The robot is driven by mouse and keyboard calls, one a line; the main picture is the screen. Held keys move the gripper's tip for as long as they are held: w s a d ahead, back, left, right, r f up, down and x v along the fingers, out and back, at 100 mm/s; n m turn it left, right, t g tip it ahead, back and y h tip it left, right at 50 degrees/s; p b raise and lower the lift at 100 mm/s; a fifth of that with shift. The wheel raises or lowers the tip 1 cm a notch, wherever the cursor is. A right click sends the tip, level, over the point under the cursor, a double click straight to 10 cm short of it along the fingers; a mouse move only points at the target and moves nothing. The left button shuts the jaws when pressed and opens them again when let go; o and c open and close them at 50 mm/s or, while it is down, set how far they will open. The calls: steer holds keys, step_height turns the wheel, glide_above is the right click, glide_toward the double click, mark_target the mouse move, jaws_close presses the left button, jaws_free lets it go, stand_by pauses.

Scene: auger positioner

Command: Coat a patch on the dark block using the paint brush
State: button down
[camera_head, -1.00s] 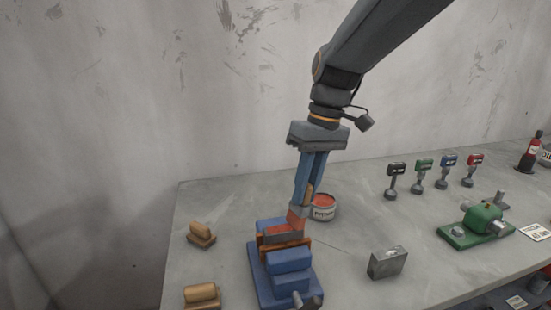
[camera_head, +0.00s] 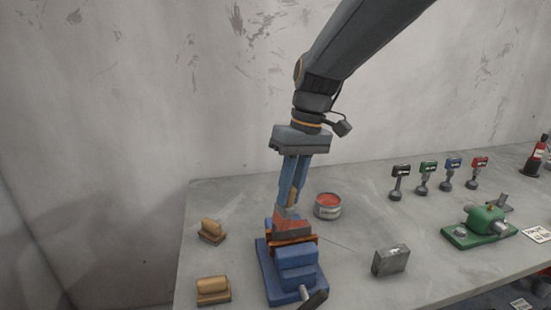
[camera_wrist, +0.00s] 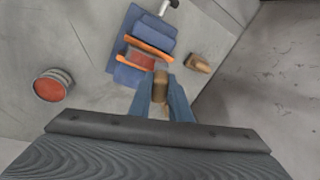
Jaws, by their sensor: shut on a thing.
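My gripper (camera_head: 294,196) points down with its blue fingers shut on the paint brush (camera_head: 291,197), whose wooden handle (camera_wrist: 161,88) shows between the fingers in the wrist view. The brush head is down at the top of the block, close to or touching it; I cannot tell which. The block (camera_wrist: 138,61) is held between the orange jaws of a blue vise (camera_head: 290,274). Orange-red paint shows on the block's top, and the vise also shows in the wrist view (camera_wrist: 128,75). The gripper's fingers and brush hide part of the block in the wrist view.
An open can of orange-red paint (camera_head: 328,207) stands right of the gripper. Two wooden-handled blocks (camera_head: 212,231) (camera_head: 213,290) lie left of the vise. A grey metal block (camera_head: 391,260), a green machine (camera_head: 484,225) and several coloured-top stands (camera_head: 424,178) are to the right.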

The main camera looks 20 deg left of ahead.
steer(key=shift+s+a, duration=0.35)
steer(key=shift+a, duration=0.4)
steer(key=shift+s+a+r+p, duration=0.2)
steer(key=shift+r+p, duration=0.1)
steer(key=shift+p, duration=0.2)
steer(key=shift+p+v, duration=0.6)
steer(key=shift+v, duration=0.55)
steer(key=shift+s+a+r+p, duration=0.1)
steer(key=shift+a+r+p, duration=0.15)
steer(key=shift+r+p, duration=0.45)
steer(key=p+v, duration=0.1)
steer(key=v, duration=0.1)
steer(key=p+v, duration=0.1)
steer(key=v, duration=0.1)
steer(key=shift+s+a+p, duration=0.2)
steer(key=shift+s+p, duration=0.1)
steer(key=shift+w+d, duration=0.1)
